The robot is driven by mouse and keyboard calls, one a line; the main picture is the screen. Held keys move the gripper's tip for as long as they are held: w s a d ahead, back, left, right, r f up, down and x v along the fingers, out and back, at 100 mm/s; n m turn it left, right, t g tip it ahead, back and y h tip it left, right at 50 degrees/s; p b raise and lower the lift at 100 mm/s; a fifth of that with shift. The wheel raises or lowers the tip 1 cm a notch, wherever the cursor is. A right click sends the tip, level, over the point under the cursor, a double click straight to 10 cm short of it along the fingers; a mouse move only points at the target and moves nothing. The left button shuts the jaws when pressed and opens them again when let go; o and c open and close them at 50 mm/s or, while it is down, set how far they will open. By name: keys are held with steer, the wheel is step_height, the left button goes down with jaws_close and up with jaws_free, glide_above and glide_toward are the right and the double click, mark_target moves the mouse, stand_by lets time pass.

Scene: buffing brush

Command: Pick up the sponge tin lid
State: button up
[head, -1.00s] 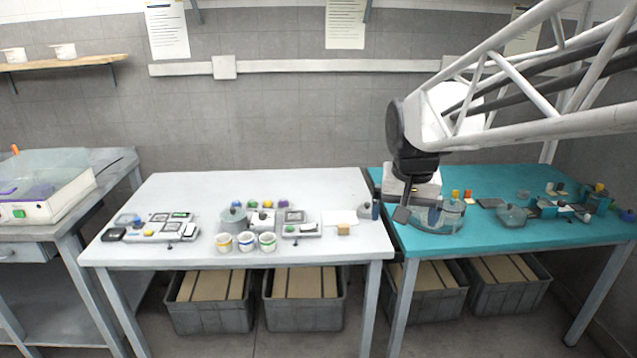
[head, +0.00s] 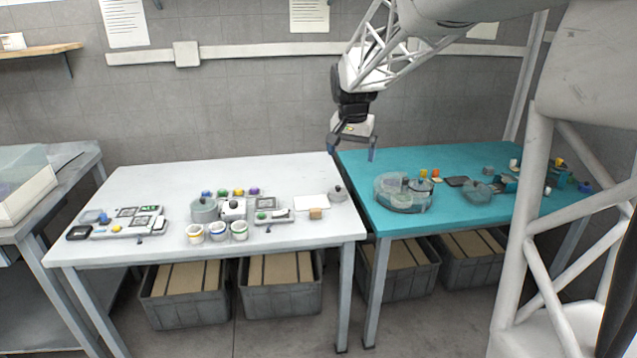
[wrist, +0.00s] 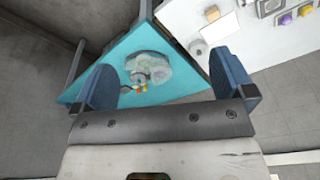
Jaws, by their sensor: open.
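A round grey lid with a dark knob (head: 338,192) lies near the right edge of the white table. A grey round tin with a knobbed top (head: 203,208) stands further left on that table. I cannot tell for certain which of these is the sponge tin lid. A pale round piece that looks like the first lid also shows in the wrist view (wrist: 198,48), by the right finger. My gripper (head: 352,151) is open and empty, held above the gap between the two tables, behind and above the lid. Its blue fingers also show wide apart in the wrist view (wrist: 167,82).
A tan block (head: 316,214) and a white sheet (head: 311,201) lie left of the lid. Several cups and small coloured pieces stand further left. The turquoise table (head: 375,217) holds a clear round tray (head: 404,207) near its left side. Grey crates sit under both tables.

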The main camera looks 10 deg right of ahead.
steer(key=w+d+f+m, duration=0.1)
steer(key=w+f, duration=0.3)
steer(key=w, duration=0.8)
steer(key=m, duration=0.4)
glide_above(338, 187)
steer(key=shift+g+h, duration=0.3)
steer(key=shift+g, duration=0.1)
steer(key=f, duration=2.2)
steer(key=shift+s+a+f, duration=0.1)
steer(key=shift+s+a, duration=0.05)
steer(key=shift+a, duration=0.1)
steer(key=shift+d+f, duration=0.15)
steer(key=shift+f, duration=1.15)
steer(key=shift+w+d+f, duration=0.1)
steer(key=shift+w+f, duration=0.1)
steer(key=shift+f, duration=1.1)
steer(key=shift+w+d+f, duration=0.1)
steer(key=shift+w+f, duration=0.05)
steer(key=shift+f, duration=1.1)
